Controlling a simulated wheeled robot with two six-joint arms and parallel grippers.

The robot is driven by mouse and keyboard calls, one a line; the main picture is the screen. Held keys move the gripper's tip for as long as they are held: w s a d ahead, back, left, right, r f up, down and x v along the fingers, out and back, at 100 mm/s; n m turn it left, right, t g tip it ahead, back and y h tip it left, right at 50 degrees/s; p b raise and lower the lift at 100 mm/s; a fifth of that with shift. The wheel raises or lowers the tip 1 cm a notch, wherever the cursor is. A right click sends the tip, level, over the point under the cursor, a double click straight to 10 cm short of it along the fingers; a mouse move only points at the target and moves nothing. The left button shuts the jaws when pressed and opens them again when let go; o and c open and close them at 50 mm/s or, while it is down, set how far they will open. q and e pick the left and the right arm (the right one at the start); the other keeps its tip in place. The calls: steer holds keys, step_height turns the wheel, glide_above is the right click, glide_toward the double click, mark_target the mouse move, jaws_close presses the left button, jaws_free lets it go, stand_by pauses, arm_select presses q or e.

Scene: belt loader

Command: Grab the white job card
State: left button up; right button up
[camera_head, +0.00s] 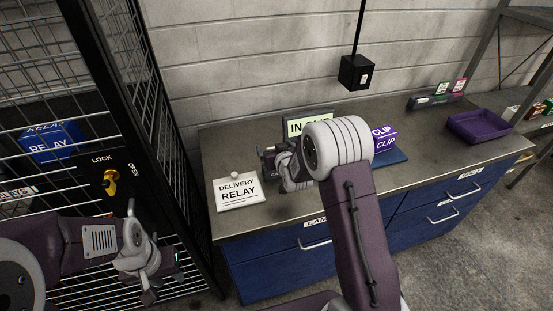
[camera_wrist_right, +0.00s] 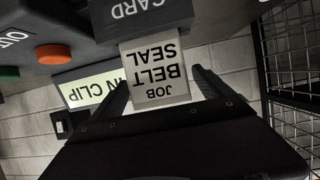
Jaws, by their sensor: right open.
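The white job card (camera_wrist_right: 158,72), printed JOB BELT SEAL and upside down in the right wrist view, sticks out from a dark housing marked CARD (camera_wrist_right: 142,8). My right gripper (camera_wrist_right: 160,80) is open, with one finger on each side of the card; I cannot tell whether either finger touches it. In the head view my right gripper (camera_head: 268,162) is over the bench, partly hidden by its own arm, and the job card cannot be made out there. My left gripper (camera_head: 160,272) is at the lower left before the wire cage; its jaw opening is unclear.
A DELIVERY RELAY card (camera_head: 239,193) lies on the bench (camera_head: 240,150). An IN CLIP sign (camera_head: 296,127), purple CLIP boxes (camera_head: 386,146) and a purple tray (camera_head: 478,127) stand further right. An orange button (camera_wrist_right: 55,53) is near the housing. A cage with a yellow lock (camera_head: 110,182) is left.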

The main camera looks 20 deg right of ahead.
steer(key=shift+w+f, duration=0.3)
steer(key=shift+w, duration=0.15)
steer(key=shift+s, duration=0.1)
steer(key=c, duration=0.4)
steer(key=shift+r, duration=0.1)
steer(key=c, duration=1.1)
steer(key=shift+o, duration=0.2)
step_height(320, 180, up, 18)
steer(key=p, duration=1.2)
